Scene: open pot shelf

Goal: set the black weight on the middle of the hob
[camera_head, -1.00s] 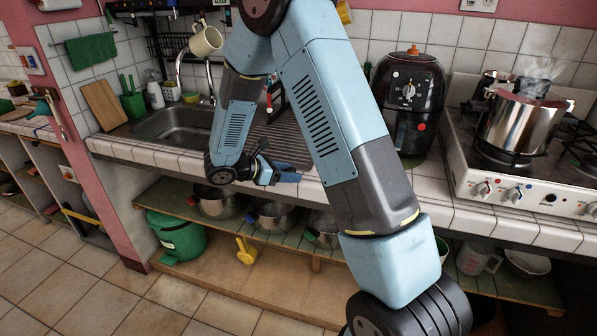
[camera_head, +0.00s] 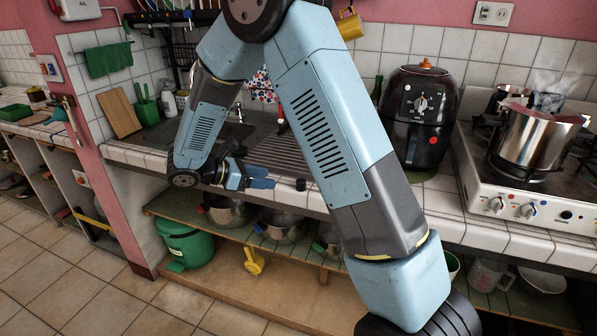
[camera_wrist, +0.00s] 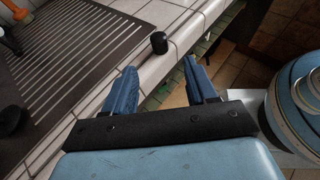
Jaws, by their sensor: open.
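The small black weight (camera_head: 301,184) stands on the tiled front edge of the counter, just right of my gripper (camera_head: 262,180) in the head view. In the wrist view the black weight (camera_wrist: 159,43) is ahead of and between my two blue fingers, beyond their tips. My gripper (camera_wrist: 160,72) is open and empty, apart from the weight. The white hob (camera_head: 476,190) is at the right of the head view. A steaming steel pot (camera_head: 530,138) stands on its left part. The middle of the hob is partly hidden behind the pot.
A black air fryer (camera_head: 417,118) stands between the ribbed drainboard (camera_head: 285,152) and the hob. Knobs line the hob's front. Pots and a green bin (camera_head: 187,243) are below the counter. The counter front right of the weight is partly hidden by my arm.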

